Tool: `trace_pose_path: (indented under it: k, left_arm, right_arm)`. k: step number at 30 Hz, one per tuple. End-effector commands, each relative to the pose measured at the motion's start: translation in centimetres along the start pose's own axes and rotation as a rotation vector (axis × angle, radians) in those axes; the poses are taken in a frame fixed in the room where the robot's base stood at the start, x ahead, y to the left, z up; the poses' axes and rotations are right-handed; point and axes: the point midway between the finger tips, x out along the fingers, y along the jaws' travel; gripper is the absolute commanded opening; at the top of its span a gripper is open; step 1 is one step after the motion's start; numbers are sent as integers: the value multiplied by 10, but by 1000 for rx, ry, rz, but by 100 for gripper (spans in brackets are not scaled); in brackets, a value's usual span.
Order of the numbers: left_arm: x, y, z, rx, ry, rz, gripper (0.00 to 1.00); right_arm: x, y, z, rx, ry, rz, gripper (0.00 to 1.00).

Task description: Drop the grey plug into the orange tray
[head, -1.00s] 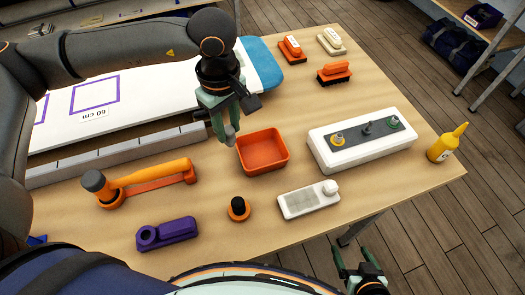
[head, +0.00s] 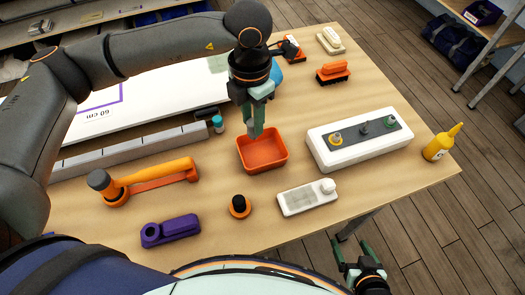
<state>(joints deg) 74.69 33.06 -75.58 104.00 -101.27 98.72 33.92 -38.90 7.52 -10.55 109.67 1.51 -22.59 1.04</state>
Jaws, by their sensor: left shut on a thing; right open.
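The orange tray (head: 275,165) stands open on the wooden table, with no object visible in the part of its floor that shows. My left gripper (head: 256,132) points down over the tray's back left part, near its rim. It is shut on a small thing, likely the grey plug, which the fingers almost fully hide. I cannot tell how far the fingertips are above the tray floor. My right gripper (head: 353,248) is open and empty at the bottom right, off the table's front edge.
A white box (head: 350,152) with several coloured posts stands right of the tray. A white device (head: 305,201), black knob (head: 238,204), purple part (head: 170,231) and orange-handled tool (head: 150,180) lie nearer me. A grey rail (head: 130,150) lies left, with a teal-capped cylinder (head: 217,122) beside it.

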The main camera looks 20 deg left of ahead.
Motion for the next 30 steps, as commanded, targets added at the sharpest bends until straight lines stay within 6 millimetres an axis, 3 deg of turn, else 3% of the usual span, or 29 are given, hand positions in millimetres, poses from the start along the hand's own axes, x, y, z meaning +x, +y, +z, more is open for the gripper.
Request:
trace_pose_path:
  k: [5,18,28,29,30]
  left_arm:
    - [9,0,0,-13,2,0,0]
    - [56,0,0,-10,1,0,0]
    - [60,0,0,-10,1,0,0]
    - [60,0,0,-10,1,0,35]
    - [60,0,0,-10,1,0,40]
  right_arm:
    - [3,0,4,0,0,0,86]
    - [18,1,20,0,0,0,86]
    - [18,1,20,0,0,0,86]
    - [18,1,20,0,0,0,86]
    - [18,1,20,0,0,0,86]
